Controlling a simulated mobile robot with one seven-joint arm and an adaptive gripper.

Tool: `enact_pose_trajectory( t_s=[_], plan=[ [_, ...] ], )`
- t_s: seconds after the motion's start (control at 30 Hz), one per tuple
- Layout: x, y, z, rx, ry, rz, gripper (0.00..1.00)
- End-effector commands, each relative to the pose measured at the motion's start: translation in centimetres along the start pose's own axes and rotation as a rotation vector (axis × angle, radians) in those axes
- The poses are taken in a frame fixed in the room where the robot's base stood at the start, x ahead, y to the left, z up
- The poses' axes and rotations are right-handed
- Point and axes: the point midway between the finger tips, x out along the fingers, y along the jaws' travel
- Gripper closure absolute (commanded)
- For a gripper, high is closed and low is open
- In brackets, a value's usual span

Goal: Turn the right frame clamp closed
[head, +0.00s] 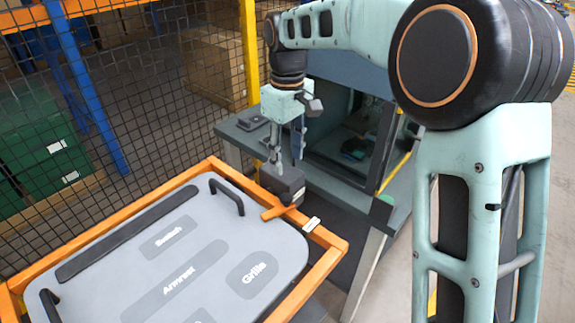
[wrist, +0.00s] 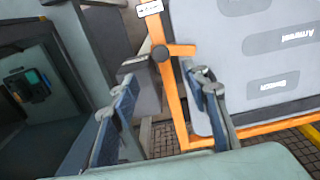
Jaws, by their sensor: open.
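The grey door panel (head: 210,265) lies in an orange frame (head: 325,238). The right frame clamp is on the frame's right side, with a dark block (head: 283,185) and a short orange arm (head: 272,213) pointing inward to the panel's edge. In the wrist view, the dark block (wrist: 142,88), a round dark pivot (wrist: 160,53) and the orange arm (wrist: 183,50) show. My gripper (head: 288,162) is open and empty, pointing down above the dark block. In the wrist view its fingers (wrist: 163,80) appear either side of the block and frame rail; contact cannot be told.
A white label (head: 311,224) sits on the frame beside the clamp. A grey workbench with a dark open cabinet (head: 345,135) stands close behind my gripper. Black handles (head: 227,197) rise from the panel. A mesh fence (head: 110,110) with a yellow post stands at the back left.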

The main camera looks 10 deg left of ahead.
Motion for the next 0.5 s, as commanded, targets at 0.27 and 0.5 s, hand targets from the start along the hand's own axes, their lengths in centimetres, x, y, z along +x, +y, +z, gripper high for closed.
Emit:
enact_pose_trajectory(
  t_s=[0.27,0.5],
  plan=[
    [-0.1,0.0,0.0,0.000,0.000,0.000,0.61],
    [2.0,-1.6,-1.5,0.063,0.094,0.019,0.87]
  ],
)
